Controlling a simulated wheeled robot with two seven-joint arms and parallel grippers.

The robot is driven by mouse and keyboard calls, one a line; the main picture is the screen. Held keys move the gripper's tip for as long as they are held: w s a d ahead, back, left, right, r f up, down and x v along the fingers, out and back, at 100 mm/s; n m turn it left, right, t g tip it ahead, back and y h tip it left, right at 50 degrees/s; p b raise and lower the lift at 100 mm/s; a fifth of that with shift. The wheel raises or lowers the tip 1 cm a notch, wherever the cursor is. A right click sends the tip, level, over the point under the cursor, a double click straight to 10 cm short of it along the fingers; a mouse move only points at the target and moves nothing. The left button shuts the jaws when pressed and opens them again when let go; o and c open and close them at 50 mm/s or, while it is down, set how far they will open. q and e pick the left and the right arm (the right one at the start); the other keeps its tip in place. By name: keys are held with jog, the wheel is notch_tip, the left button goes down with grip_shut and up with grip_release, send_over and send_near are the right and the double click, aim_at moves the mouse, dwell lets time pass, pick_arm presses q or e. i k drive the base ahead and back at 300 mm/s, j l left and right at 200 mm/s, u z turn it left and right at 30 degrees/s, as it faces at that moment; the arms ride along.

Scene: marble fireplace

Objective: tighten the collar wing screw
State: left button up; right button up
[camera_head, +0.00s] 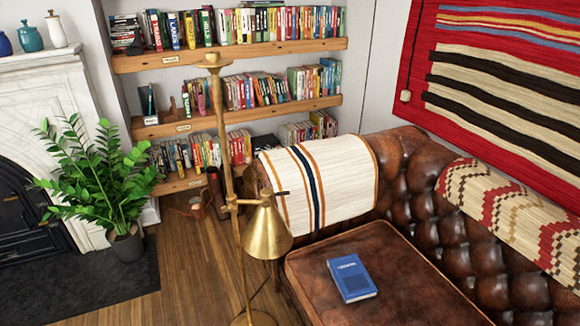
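A brass floor lamp stands in the middle of the view, with a tall upright pole (223,140). A small brass collar (232,204) sits partway down the pole, and a short arm runs right from it to a cone shade (267,234) that hangs down. A small dark pin or handle (282,193) sticks out above the shade. The wing screw is too small to pick out at the collar, and I cannot tell how tight it is. Neither of my grippers shows.
A brown leather sofa (338,278) with a blue book (352,277) on its seat stands close to the right of the lamp. A potted plant (100,185) and a copper watering can (195,207) are to the left. Wooden floor (190,265) is clear left of the lamp.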

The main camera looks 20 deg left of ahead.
aim_at(230, 208)
jog(key=k+u, duration=0.1)
jog(key=u, duration=1.05)
jog(key=i+j, duration=0.05)
